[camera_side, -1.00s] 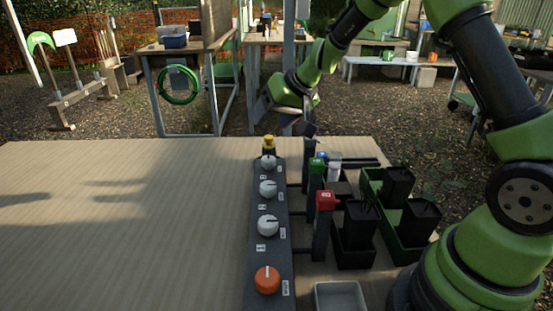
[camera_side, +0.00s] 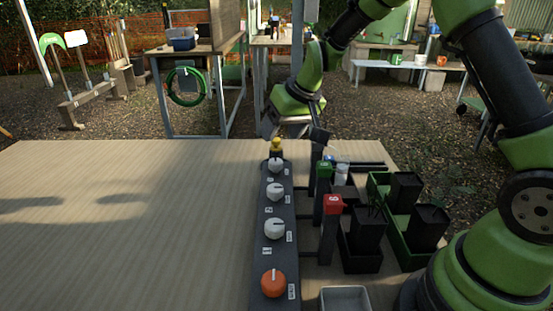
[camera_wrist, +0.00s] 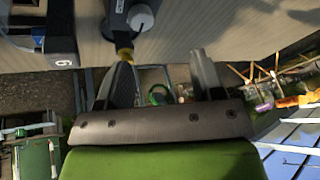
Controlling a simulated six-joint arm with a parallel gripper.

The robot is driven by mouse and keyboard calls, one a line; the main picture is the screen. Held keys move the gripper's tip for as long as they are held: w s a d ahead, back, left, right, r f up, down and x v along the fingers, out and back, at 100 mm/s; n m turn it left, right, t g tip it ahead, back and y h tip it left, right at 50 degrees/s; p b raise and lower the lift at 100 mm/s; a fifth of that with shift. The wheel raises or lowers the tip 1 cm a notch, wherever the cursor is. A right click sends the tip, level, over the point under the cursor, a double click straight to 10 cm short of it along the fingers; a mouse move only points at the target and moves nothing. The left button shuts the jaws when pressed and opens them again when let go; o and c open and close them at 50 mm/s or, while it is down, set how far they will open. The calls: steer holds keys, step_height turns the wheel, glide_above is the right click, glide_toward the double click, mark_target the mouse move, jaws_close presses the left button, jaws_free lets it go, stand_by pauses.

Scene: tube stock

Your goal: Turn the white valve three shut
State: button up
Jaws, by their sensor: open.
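A dark valve panel (camera_side: 262,248) runs along the table with three white knobs and an orange knob (camera_side: 273,284). The white knobs are a near one (camera_side: 274,229), a middle one (camera_side: 275,192) and a far one (camera_side: 275,165). Their number labels are too small to read surely, so I cannot tell which is three. My gripper (camera_side: 295,127) is open and empty above the panel's far end, beyond the far white knob. In the wrist view, a white knob (camera_wrist: 140,18) lies ahead of my open fingers (camera_wrist: 164,80), apart from them.
A yellow-topped piece (camera_side: 276,146) stands at the panel's far end, close to my fingers. Posts with a green block (camera_side: 324,170) and a red block (camera_side: 333,204) stand right of the panel, near dark bins (camera_side: 361,258). The table left of the panel is clear.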

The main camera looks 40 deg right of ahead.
mark_target(276, 161)
steer(key=shift+n+g+h, duration=0.3)
steer(key=shift+h, duration=0.6)
steer(key=x, duration=0.9)
steer(key=shift+s+d+f, duration=0.25)
steer(key=shift+f, duration=0.15)
steer(key=c, duration=0.9)
